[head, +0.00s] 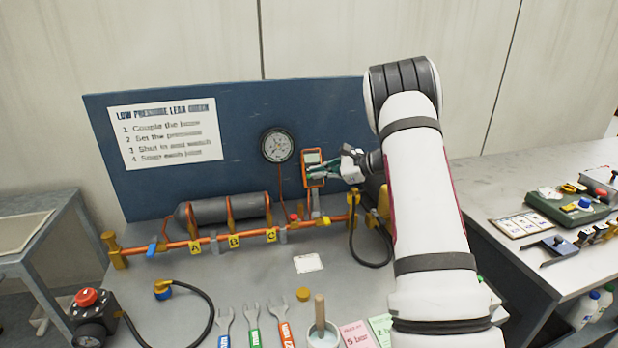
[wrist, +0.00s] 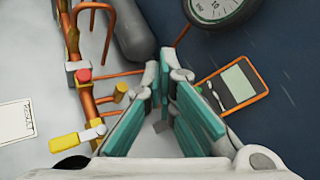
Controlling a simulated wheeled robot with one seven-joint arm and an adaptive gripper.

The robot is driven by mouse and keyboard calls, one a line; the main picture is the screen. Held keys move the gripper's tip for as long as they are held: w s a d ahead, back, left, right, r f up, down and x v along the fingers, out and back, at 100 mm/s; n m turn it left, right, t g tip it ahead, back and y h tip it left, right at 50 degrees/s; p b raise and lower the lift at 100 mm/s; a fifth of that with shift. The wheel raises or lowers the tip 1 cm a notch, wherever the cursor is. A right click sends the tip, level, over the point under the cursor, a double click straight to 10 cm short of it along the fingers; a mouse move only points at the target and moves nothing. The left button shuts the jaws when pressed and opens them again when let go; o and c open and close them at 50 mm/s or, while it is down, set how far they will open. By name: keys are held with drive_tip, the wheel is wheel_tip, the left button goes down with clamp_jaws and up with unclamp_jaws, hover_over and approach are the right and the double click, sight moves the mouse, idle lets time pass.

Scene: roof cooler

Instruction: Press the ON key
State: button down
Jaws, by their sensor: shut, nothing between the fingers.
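An orange-framed handheld meter with a pale screen (head: 312,157) hangs at the blue back panel; it also shows in the wrist view (wrist: 238,84), right of my fingers. Small keys sit beside its screen there, partly behind my right finger; I cannot read which one is ON. My gripper (head: 330,169) is shut and empty, in front of the meter's lower part in the head view. In the wrist view my gripper's teal fingers (wrist: 163,82) come together left of the meter. I cannot tell whether they touch it.
A round gauge (head: 277,145) is left of the meter. An orange pipe rig (head: 222,239) with a red knob (wrist: 84,75), a yellow-handled valve (wrist: 78,139) and a grey cylinder (head: 225,210) lies below. A black hose (head: 368,262) hangs at right. Tools lie along the bench front.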

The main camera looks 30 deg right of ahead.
sight(309, 176)
drive_tip(key=w+d+f+b, duration=0.2)
drive_tip(key=w+f+b, duration=0.2)
drive_tip(key=w+b, duration=0.2)
drive_tip(key=shift+w+b, duration=0.4)
drive_tip(key=shift+w, duration=0.3)
drive_tip(key=shift+w+f+b, duration=0.15)
drive_tip(key=shift+b, duration=0.15)
idle(1.0)
drive_tip(key=shift+w+d+f+b, duration=0.1)
drive_tip(key=shift+w+f+b, duration=0.05)
drive_tip(key=shift+w+b, duration=0.15)
drive_tip(key=shift+w+b, duration=0.15)
drive_tip(key=shift+b, duration=0.15)
idle(0.6)
drive_tip(key=shift+s+r+p, duration=0.25)
drive_tip(key=shift+s+p, duration=0.1)
drive_tip(key=shift+s, duration=0.25)
